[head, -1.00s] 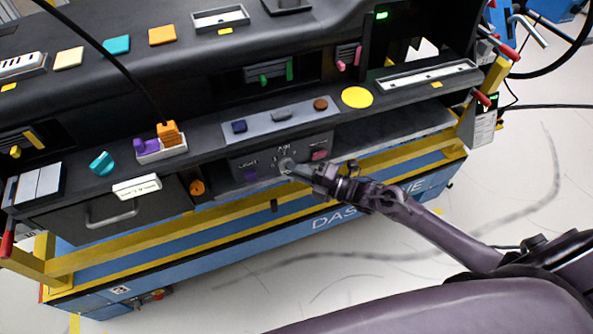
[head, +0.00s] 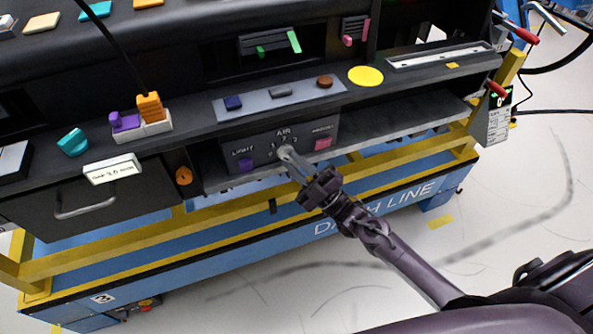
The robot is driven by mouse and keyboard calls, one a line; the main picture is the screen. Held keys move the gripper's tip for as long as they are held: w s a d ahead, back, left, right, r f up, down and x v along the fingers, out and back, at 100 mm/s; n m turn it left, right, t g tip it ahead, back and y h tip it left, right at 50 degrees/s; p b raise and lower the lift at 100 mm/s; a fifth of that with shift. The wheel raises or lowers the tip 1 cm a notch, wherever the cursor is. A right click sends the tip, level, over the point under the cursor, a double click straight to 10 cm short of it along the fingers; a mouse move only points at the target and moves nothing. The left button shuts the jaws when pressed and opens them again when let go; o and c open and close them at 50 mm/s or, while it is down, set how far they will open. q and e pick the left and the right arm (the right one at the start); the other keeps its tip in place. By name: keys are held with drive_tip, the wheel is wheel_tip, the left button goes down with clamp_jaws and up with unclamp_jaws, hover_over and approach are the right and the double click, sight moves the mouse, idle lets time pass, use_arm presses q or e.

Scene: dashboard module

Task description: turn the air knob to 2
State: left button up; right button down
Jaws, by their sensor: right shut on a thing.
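The air knob (head: 284,153) is a small grey knob on the dark control panel (head: 262,155), under the label AIR with small numbers around it. My right gripper (head: 288,158) reaches up from the lower right, and its fingers are shut on the knob. The fingers hide much of the knob, so I cannot tell which number it points to. A purple button (head: 246,165) sits left of the knob and a pink button (head: 322,144) right of it. My left gripper is not in view.
Above the panel is a ledge with a grey strip of buttons (head: 255,107) and a yellow disc (head: 365,76). An orange knob (head: 184,176) and a drawer with a handle (head: 85,207) are at the left. An open shelf (head: 400,130) lies right of the panel.

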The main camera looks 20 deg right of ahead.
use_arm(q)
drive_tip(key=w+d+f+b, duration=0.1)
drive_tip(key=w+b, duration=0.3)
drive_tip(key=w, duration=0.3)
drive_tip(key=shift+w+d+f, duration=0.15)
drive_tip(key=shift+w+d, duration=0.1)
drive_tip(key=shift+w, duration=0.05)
use_arm(e)
drive_tip(key=shift+a+f+m+t+h, duration=0.15)
drive_tip(key=shift+m+t+h, duration=1.1)
drive_tip(key=shift+m+h, duration=1.3)
drive_tip(key=shift+a+f+m+t+h, duration=0.15)
drive_tip(key=shift+m+t+h, duration=1.45)
drive_tip(key=shift+m, duration=1.6)
drive_tip(key=shift+a+f+m+t+h, duration=0.2)
drive_tip(key=shift+m+t+h, duration=0.75)
drive_tip(key=shift+m+h, duration=1.7)
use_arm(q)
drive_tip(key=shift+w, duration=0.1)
use_arm(e)
drive_tip(key=shift+r+m, duration=0.2)
drive_tip(key=shift+m, duration=0.2)
drive_tip(key=c, duration=1.4)
unclamp_jaws()
